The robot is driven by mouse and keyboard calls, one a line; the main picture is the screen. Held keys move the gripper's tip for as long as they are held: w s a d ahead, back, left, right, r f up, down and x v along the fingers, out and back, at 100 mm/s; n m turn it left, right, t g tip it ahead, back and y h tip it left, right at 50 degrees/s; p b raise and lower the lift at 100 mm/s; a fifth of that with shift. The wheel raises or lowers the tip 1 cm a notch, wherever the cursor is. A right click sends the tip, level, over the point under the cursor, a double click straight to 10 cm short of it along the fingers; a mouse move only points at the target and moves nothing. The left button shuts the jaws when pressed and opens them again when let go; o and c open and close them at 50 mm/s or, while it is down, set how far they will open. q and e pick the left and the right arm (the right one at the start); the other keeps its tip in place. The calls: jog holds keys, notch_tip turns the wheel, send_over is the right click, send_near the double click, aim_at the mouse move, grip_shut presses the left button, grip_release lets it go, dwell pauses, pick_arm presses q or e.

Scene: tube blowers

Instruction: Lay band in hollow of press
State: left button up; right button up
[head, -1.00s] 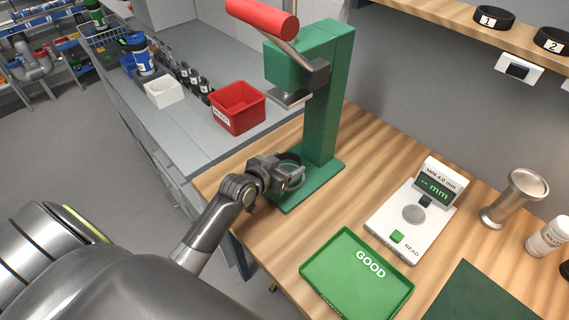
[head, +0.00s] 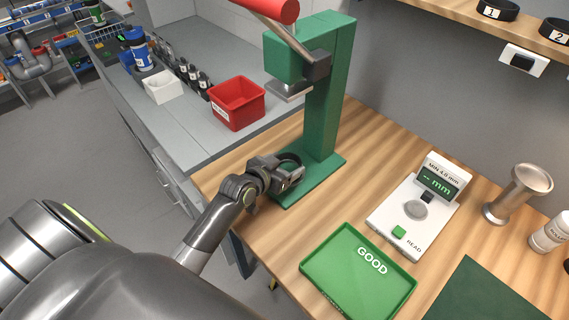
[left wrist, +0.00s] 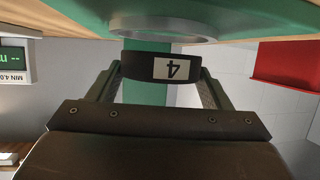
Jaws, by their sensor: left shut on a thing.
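The green press (head: 326,100) stands at the back of the wooden bench, its head raised over its base plate. My left gripper (head: 289,174) is low over the base plate. It is shut on a black band (left wrist: 136,64) with a white label reading 4, upside down in the left wrist view. The gripper also shows there (left wrist: 162,76), one finger at each side of the band. The pale round rim of the press hollow (left wrist: 165,27) lies close to the band in that view. Whether they touch is unclear. My right gripper is not in view.
A gauge (head: 407,230) and a green GOOD tray (head: 335,278) stand right of the press. A red bin (head: 237,104) stands on the grey counter behind. The press lever (head: 285,38) hangs above. Bands 1 (head: 505,10) and 2 (head: 552,29) sit on the shelf.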

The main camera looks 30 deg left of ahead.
pick_arm(q)
jog(key=shift+f+b, duration=0.75)
jog(key=shift+f, duration=0.35)
jog(key=o, duration=1.1)
jog(key=shift+c, duration=0.2)
jog(key=shift+s, duration=0.1)
jog(key=b+v, duration=0.1)
jog(key=v, duration=1.6)
jog(key=shift+r, duration=0.15)
jog(key=shift+s+a, duration=0.1)
jog(key=shift+s, duration=0.1)
